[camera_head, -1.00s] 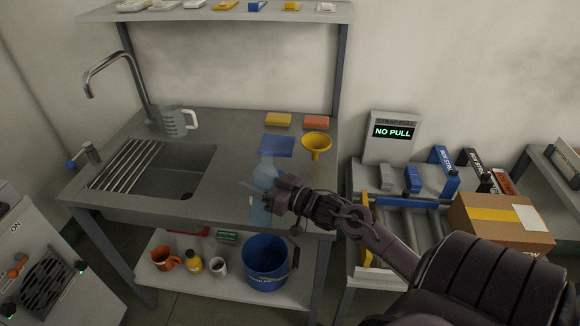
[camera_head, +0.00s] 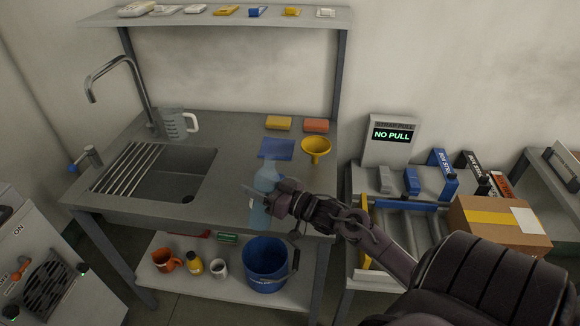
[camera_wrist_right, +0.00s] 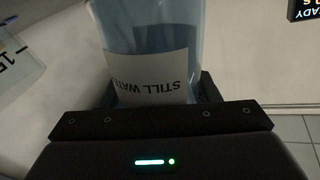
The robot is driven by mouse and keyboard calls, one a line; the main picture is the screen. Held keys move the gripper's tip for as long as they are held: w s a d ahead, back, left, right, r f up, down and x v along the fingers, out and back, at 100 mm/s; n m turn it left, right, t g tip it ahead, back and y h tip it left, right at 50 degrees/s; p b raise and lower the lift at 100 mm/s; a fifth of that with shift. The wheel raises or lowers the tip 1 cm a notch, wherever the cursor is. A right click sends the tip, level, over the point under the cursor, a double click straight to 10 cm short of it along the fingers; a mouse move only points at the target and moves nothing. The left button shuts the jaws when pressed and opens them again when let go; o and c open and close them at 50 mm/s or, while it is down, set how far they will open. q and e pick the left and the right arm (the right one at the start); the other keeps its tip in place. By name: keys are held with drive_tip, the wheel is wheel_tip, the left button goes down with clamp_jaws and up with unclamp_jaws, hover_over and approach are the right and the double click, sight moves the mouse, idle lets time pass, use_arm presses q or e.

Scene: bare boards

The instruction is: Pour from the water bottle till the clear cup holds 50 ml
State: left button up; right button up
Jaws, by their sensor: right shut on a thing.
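The water bottle (camera_head: 266,180) is a clear bluish bottle, roughly upright at the counter's front edge. My right gripper (camera_head: 275,197) is shut around it. In the right wrist view the bottle (camera_wrist_right: 150,25) stands between the jaws (camera_wrist_right: 155,95), its "STILL WATER" label upside down in the picture. A clear jug-like vessel with a handle and marks (camera_head: 173,124) stands on the counter behind the sink; I see no other clear cup in the head view. A clear marked vessel (camera_wrist_right: 15,65) is cut off at the wrist view's left edge. My left gripper is out of view.
A sink (camera_head: 185,180) is at the left under a tap (camera_head: 110,70). A blue cloth or pad (camera_head: 277,149), a yellow funnel (camera_head: 316,148) and two sponges (camera_head: 278,123) lie behind the bottle. A blue bucket (camera_head: 266,270) and mugs (camera_head: 166,260) stand on the lower shelf.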

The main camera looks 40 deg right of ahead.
idle(0.4)
drive_tip(key=shift+r+p, duration=0.15)
drive_tip(key=shift+p, duration=0.2)
drive_tip(key=shift+m, duration=0.3)
drive_tip(key=shift+d, duration=0.1)
drive_tip(key=shift+p, duration=0.35)
drive_tip(key=shift+m, duration=0.4)
drive_tip(key=shift+p, duration=0.3)
